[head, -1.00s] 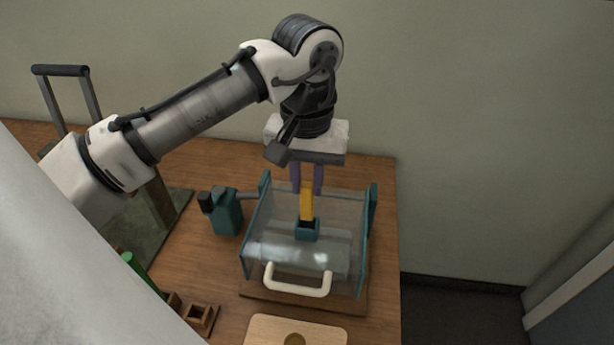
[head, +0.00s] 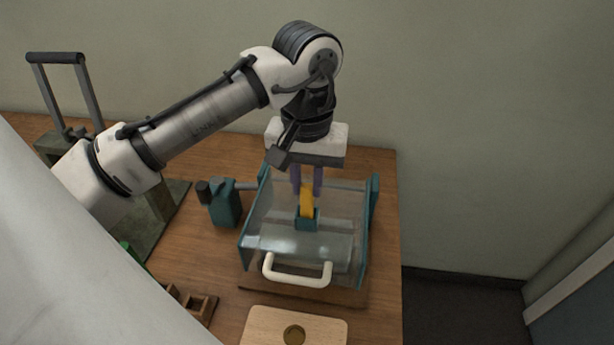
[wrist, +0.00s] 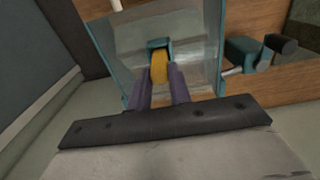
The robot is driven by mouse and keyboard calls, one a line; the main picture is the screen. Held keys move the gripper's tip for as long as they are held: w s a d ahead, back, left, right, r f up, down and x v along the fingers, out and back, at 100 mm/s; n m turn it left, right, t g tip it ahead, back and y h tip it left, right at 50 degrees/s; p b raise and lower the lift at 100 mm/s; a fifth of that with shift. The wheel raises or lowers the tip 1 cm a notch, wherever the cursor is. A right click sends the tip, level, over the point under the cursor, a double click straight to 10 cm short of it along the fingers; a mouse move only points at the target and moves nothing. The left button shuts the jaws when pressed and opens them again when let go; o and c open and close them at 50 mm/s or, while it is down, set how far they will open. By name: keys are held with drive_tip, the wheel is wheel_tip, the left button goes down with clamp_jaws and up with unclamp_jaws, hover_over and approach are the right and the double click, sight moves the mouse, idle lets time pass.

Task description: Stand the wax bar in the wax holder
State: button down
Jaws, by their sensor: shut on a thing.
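The wax bar (head: 306,204) is a yellow-orange upright block. My gripper (head: 306,190) is shut on its upper part with two purple fingers, pointing down. The wax holder (head: 306,224) is a small teal cup directly beneath. The bar's lower end meets the holder's opening and seems to be inside it; how deep it sits is hidden. In the wrist view the bar (wrist: 159,69) shows between the fingers, against the teal holder (wrist: 157,44).
A clear guard with teal side plates surrounds the holder; its pale handle (head: 297,276) is at the front. A teal unit (head: 225,207) stands left of it. A wooden board (head: 270,325) and brown blocks (head: 201,306) lie in front. A wall is behind.

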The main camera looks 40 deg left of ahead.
drive_tip(key=shift+f+b, duration=0.3)
drive_tip(key=shift+f, duration=0.4)
drive_tip(key=shift+f, duration=0.35)
idle(0.4)
drive_tip(key=c, duration=1.2)
unclamp_jaws()
drive_tip(key=shift+o, duration=0.4)
drive_tip(key=o, duration=0.3)
drive_tip(key=shift+r+p, duration=3.3)
drive_tip(key=shift+r, duration=0.2)
